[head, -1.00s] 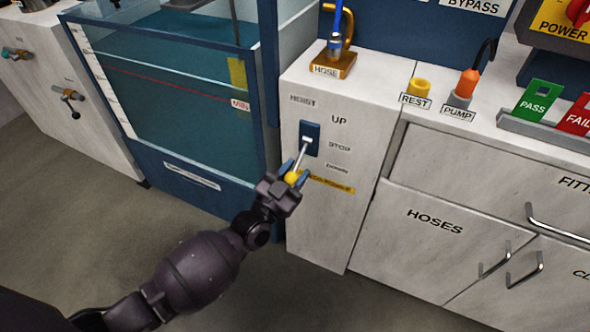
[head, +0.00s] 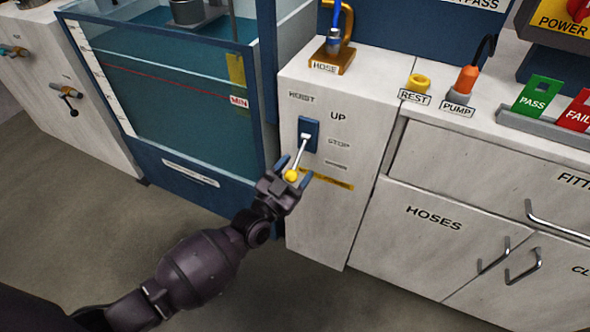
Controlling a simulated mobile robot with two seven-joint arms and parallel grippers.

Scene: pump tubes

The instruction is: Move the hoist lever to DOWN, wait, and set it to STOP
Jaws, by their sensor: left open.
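The hoist lever (head: 299,155) comes out of a blue plate (head: 309,133) on the white cabinet front and slants downward. Its yellow knob (head: 290,176) is below the height of the STOP label (head: 338,143). The UP label (head: 338,116) is higher. A small label under STOP is too blurred to read. My left gripper (head: 294,170) is open, with its blue-tipped fingers on either side of the knob. I cannot tell whether either finger touches it. My right gripper is not in view.
A glass tank (head: 178,95) of water stands left of the cabinet, with a dark cylinder (head: 198,12) hanging at its top. Behind the lever, a hose stand (head: 331,60), the yellow REST ring (head: 419,82) and an orange pump plug (head: 467,79) sit on the counter.

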